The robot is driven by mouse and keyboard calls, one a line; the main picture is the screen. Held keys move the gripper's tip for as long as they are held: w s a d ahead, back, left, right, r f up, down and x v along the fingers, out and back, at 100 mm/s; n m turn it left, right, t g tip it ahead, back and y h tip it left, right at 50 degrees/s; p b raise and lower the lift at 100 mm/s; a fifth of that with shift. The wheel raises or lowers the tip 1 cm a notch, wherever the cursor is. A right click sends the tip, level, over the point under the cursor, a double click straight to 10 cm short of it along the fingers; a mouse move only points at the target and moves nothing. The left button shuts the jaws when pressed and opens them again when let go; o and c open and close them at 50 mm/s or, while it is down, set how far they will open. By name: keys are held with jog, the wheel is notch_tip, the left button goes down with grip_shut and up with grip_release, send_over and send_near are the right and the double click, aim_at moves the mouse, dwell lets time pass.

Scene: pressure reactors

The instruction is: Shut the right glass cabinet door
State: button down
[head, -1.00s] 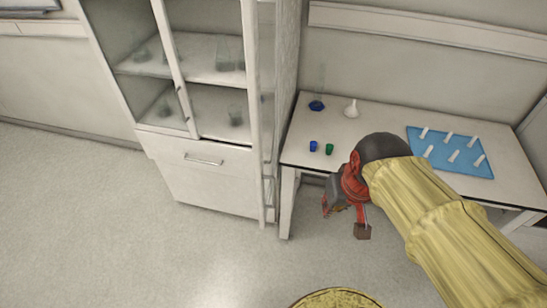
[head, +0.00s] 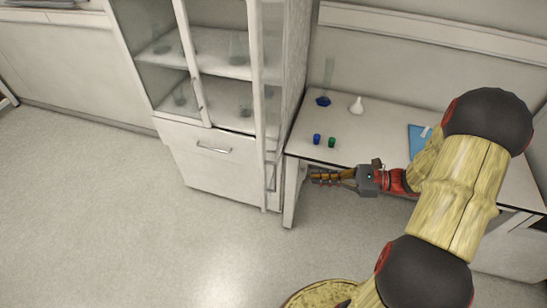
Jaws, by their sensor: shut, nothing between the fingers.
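The glass cabinet (head: 215,55) stands at the upper left, with glassware on its shelves. Its right glass door (head: 257,100) is open, swung out towards me and seen nearly edge-on as a tall pale frame. The left glass door (head: 186,50) is in place in the cabinet front, with a small handle. My gripper (head: 312,177) is shut and empty. Its fingers point left at the table's front left corner, to the right of the open door and apart from it in the picture.
A table (head: 390,125) stands right of the cabinet. It carries a blue cup (head: 317,138), a green cup (head: 332,142), a white flask (head: 357,105), a blue-based cylinder (head: 323,101) and a blue mat (head: 418,143). The floor (head: 120,220) in front of the cabinet is clear.

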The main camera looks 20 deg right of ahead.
notch_tip(320, 180, up, 4)
jog(key=w+d+r+m+t, duration=0.1)
jog(key=w+t, duration=0.1)
jog(key=y+b, duration=0.1)
send_near(265, 152)
jog(key=x, duration=0.7)
jog(key=shift+w+d+f, duration=0.15)
jog(key=shift+f, duration=0.1)
